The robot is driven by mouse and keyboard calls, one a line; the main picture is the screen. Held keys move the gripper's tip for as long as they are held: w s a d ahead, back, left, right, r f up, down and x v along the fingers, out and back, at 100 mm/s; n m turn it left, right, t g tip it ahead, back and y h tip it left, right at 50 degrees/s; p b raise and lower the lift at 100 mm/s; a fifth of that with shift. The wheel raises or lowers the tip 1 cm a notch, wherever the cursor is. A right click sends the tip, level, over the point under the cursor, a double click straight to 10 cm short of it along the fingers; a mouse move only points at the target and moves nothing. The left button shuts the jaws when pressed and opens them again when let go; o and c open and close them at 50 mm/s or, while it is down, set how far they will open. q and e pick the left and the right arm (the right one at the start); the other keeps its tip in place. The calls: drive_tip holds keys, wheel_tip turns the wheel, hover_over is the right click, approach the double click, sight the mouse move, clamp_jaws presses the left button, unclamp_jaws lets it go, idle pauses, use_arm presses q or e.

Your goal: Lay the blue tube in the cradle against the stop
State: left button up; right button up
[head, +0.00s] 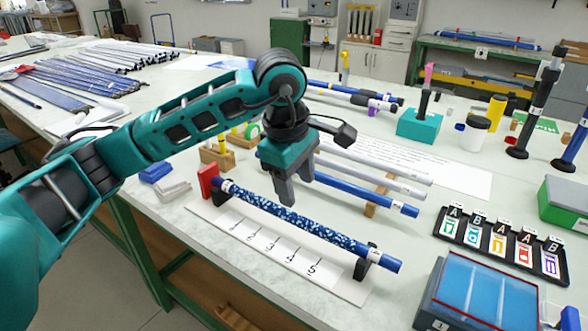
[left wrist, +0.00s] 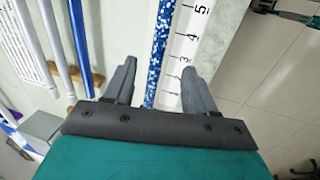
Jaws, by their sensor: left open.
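A blue tube with a speckled blue-and-white middle (head: 290,218) lies along the cradle, a white board (head: 346,290) with black supports and a numbered scale. The red stop (head: 207,180) stands at the cradle's left end. The tube's left end is at or very near the stop; I cannot tell if they touch. My left gripper (head: 293,190) is open and empty, just above the tube. In the left wrist view the tube (left wrist: 159,45) runs between the open fingers (left wrist: 158,70), with the scale beside it. My right gripper is not in view.
Behind the cradle, a plain blue tube (head: 375,198) and white tubes (head: 385,183) lie on a wooden rest (head: 379,195). A black tray of lettered cards (head: 500,245) and a blue-topped box (head: 480,295) stand at the right. The table's front edge is close to the cradle.

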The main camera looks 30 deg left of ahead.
sight(302, 219)
use_arm(q)
drive_tip(key=x, duration=0.9)
drive_tip(key=shift+f+b, duration=0.4)
drive_tip(key=shift+c, duration=0.4)
clamp_jaws()
